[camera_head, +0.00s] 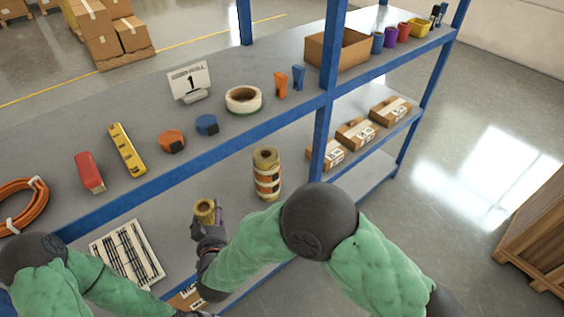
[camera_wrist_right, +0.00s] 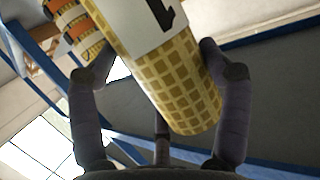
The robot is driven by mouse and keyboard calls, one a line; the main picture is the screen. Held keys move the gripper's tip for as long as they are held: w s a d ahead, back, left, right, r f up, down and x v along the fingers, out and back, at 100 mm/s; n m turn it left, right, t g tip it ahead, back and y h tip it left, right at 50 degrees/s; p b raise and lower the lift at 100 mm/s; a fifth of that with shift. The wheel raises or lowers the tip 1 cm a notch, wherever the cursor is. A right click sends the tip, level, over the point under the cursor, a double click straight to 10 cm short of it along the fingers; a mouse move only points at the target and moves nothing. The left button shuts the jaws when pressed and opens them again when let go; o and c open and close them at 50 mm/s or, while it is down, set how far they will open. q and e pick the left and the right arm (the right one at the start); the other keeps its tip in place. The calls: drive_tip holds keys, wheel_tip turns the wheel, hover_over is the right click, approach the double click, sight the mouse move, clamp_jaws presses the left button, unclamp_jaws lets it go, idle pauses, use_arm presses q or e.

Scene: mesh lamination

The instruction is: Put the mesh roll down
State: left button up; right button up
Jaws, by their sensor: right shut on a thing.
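The mesh roll (camera_wrist_right: 178,88) is yellow with a grid pattern and a white label with a black mark. It is between the fingers of my right gripper (camera_wrist_right: 152,66), which is shut on it. In the head view the mesh roll (camera_head: 204,208) stands up from my right gripper (camera_head: 206,219), end toward the camera, in front of the shelf unit's lower level. It looks clear of the shelf there, but I cannot tell its exact height. My left arm shows at the lower left; its gripper is outside the picture.
A panel with dark strips (camera_head: 127,254) lies left. A blue upright (camera_head: 322,135) stands to the right. The upper shelf (camera_head: 60,142) carries tapes and tools.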

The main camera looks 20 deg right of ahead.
drive_tip(key=shift+s+a+f, duration=0.1)
drive_tip(key=shift+s+a, duration=0.5)
drive_tip(key=shift+a, duration=0.35)
drive_tip(key=w+d+f+b, duration=0.2)
drive_tip(key=w+f+b, duration=0.6)
drive_tip(key=w+f, duration=0.5)
drive_tip(key=shift+w+d, duration=0.15)
drive_tip(key=shift+w, duration=0.25)
drive_tip(key=shift+f+b, duration=0.2)
drive_tip(key=shift+b, duration=0.15)
drive_tip(key=o, duration=1.7)
drive_tip(key=shift+c, duration=0.2)
